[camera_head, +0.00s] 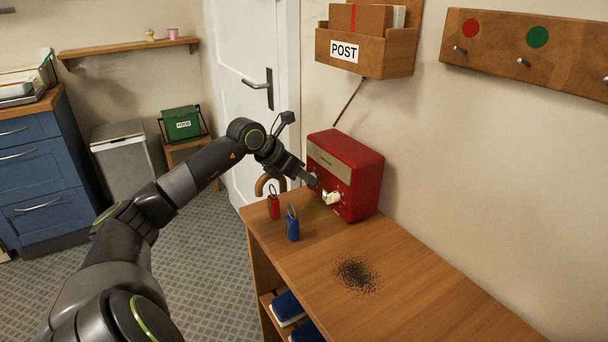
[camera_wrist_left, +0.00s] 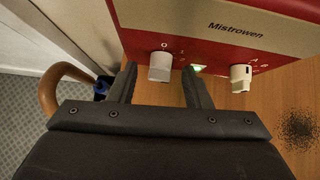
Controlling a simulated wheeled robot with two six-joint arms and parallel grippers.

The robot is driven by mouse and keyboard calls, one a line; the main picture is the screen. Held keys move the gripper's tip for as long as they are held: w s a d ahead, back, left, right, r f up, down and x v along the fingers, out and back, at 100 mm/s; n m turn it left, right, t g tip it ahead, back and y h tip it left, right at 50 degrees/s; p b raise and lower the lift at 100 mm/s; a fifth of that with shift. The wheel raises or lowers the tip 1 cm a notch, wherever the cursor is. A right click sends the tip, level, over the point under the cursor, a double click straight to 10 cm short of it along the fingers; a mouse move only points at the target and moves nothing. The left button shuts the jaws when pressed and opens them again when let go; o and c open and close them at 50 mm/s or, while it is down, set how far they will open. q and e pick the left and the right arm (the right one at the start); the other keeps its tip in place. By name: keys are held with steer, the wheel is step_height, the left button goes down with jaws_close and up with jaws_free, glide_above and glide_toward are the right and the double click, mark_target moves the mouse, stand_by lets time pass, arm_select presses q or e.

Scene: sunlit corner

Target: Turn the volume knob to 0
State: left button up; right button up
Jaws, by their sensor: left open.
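A red radio (camera_head: 358,178) with a pale front panel stands at the back of the wooden bench, against the wall. In the left wrist view its front (camera_wrist_left: 200,40) reads "Mistrowen". A pale knob (camera_wrist_left: 160,66) with a 0 and a 1 marked by it sits at the left of the front; I cannot tell exactly where it points. A second pale knob (camera_wrist_left: 240,78), with letters by it, sits at the right; it also shows in the head view (camera_head: 332,198). My left gripper (camera_head: 309,179) is open, its fingers on either side of the 0-marked knob. My right gripper is out of view.
Dark grounds (camera_head: 356,275) are spilled in front. A curved brown handle (camera_head: 268,183) rises beside the bench. A POST box (camera_head: 393,52) hangs above.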

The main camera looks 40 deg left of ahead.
arm_select(q)
steer(key=shift+w+d+f, duration=0.15)
steer(key=shift+w+f, duration=0.2)
steer(key=shift+c, duration=0.4)
steer(key=c, duration=0.9)
steer(key=shift+o, duration=0.2)
